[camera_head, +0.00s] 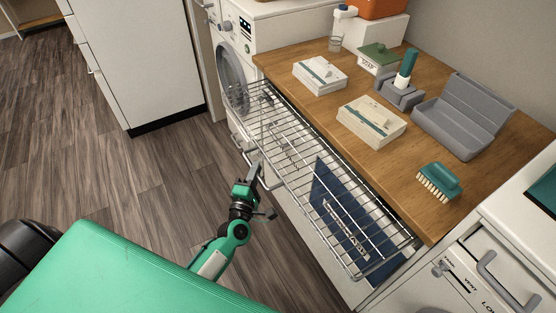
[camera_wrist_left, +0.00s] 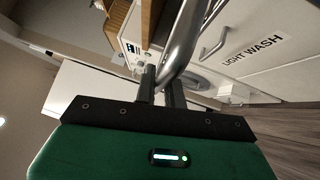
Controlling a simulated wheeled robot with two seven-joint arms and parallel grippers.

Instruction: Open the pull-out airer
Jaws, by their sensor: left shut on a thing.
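The pull-out airer (camera_head: 300,205) is a silver wire rack. In the head view it stands out from under the wooden worktop, level, over the floor. My left gripper (camera_head: 257,170) is at the airer's front edge, nearer its far end, and is shut on its metal front bar. In the left wrist view the two dark fingers (camera_wrist_left: 160,88) are closed around the shiny bar (camera_wrist_left: 185,40). The exact contact is partly hidden. My right gripper is not in view.
The wooden worktop (camera_head: 290,83) bears white boxes (camera_head: 372,121), a grey open case (camera_head: 455,128) and a green brush (camera_head: 439,181). A washing machine (camera_head: 232,75) stands beyond. A dark blue panel with lettering (camera_head: 335,205) shows beneath the airer.

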